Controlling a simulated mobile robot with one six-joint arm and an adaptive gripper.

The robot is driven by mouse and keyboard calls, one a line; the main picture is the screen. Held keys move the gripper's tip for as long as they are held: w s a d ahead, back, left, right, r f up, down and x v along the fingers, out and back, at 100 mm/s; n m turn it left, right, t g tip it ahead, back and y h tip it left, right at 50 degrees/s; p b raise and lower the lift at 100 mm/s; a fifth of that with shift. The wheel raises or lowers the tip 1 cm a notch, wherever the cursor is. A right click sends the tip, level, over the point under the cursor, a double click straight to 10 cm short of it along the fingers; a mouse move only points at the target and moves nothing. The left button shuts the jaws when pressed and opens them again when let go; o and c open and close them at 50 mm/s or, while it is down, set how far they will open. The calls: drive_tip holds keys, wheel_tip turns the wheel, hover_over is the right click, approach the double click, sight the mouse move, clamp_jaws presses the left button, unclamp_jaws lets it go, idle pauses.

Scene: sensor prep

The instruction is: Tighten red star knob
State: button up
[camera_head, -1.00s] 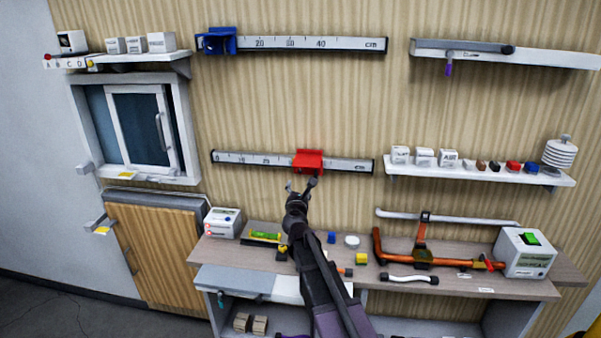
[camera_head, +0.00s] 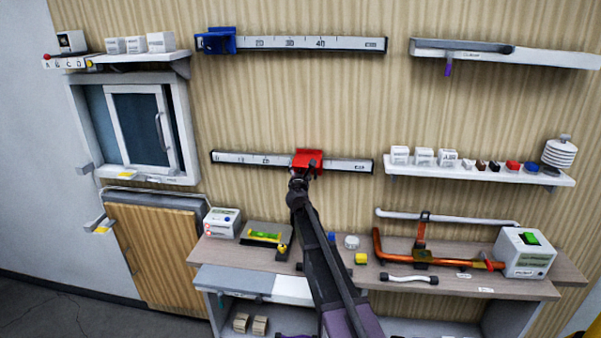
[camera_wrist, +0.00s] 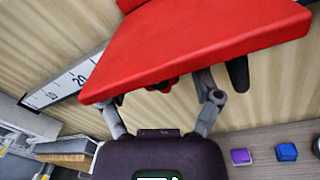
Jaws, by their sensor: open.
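The red slider (camera_head: 308,160) sits on the lower white ruler rail (camera_head: 245,159) on the wall. In the wrist view its wide red plate (camera_wrist: 195,45) fills the upper middle. A small red piece that looks like the star knob (camera_wrist: 163,85) shows just under the plate's front edge, mostly hidden by it. My gripper (camera_head: 306,177) is right below the slider in the head view. In the wrist view my gripper (camera_wrist: 168,95) is open, with one finger on each side of the small red piece. The fingertips are partly hidden behind the plate, so I cannot tell if they touch anything.
A blue slider (camera_head: 217,42) sits on the upper rail. A shelf (camera_head: 480,175) with small boxes is to the right. The wall around the slider is clear.

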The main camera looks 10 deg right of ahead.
drive_tip(key=shift+w, duration=0.1)
clamp_jaws()
idle(0.3)
drive_tip(key=shift+m, duration=0.3)
drive_tip(key=m+b, duration=0.1)
drive_tip(key=m, duration=0.5)
drive_tip(key=shift+w+t, duration=0.1)
drive_tip(key=shift+t, duration=0.2)
drive_tip(key=m+h, duration=0.1)
drive_tip(key=m, duration=0.5)
drive_tip(key=shift+b, duration=0.35)
drive_tip(key=m+h, duration=0.1)
drive_tip(key=m, duration=0.5)
drive_tip(key=m+h, duration=0.1)
drive_tip(key=m, duration=0.6)
drive_tip(key=shift+r, duration=0.1)
